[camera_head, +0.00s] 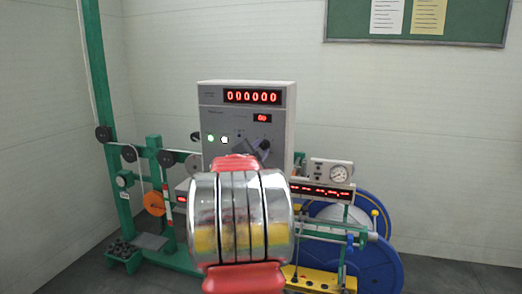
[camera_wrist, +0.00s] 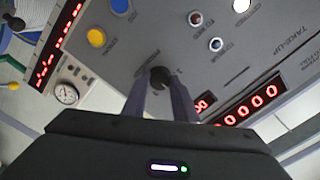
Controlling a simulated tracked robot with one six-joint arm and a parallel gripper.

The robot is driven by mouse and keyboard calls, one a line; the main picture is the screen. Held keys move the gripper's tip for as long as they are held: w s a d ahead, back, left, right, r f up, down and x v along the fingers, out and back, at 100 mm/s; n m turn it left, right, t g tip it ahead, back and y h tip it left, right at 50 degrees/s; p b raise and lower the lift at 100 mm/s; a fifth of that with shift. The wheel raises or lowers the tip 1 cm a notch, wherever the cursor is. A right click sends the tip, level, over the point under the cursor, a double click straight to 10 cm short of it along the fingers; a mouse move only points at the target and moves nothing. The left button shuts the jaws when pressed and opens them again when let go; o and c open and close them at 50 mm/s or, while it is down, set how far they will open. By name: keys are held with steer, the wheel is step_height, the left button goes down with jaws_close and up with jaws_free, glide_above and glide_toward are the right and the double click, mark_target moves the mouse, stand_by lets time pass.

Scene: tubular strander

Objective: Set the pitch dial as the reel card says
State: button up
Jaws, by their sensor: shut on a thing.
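The grey control box (camera_head: 222,100) stands behind the arm in the head view, with a red display (camera_head: 252,97) reading 000000 and a small red display (camera_head: 262,118) below it. In the wrist view, my gripper (camera_wrist: 160,86) is at the panel with its two fingers on either side of a black knob (camera_wrist: 159,74), shut on it. The knob's label and scale are too small to read, so I cannot tell its setting or confirm it is the pitch dial. In the head view the knob is hidden around the dark gripper. I cannot identify the reel card.
A yellow button (camera_wrist: 96,38) and a blue button (camera_wrist: 119,6) are near the knob. A pressure-type gauge (camera_head: 337,173) sits at the right. A large blue reel (camera_head: 377,268) stands below it. Papers hang on the green board (camera_head: 460,22).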

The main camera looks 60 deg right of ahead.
steer(key=shift+s+m, duration=0.15)
steer(key=shift+m, duration=0.45)
steer(key=o, duration=1)
steer(key=shift+o, duration=0.2)
steer(key=s+a, duration=0.2)
steer(key=a, duration=1.1)
steer(key=shift+a, duration=0.3)
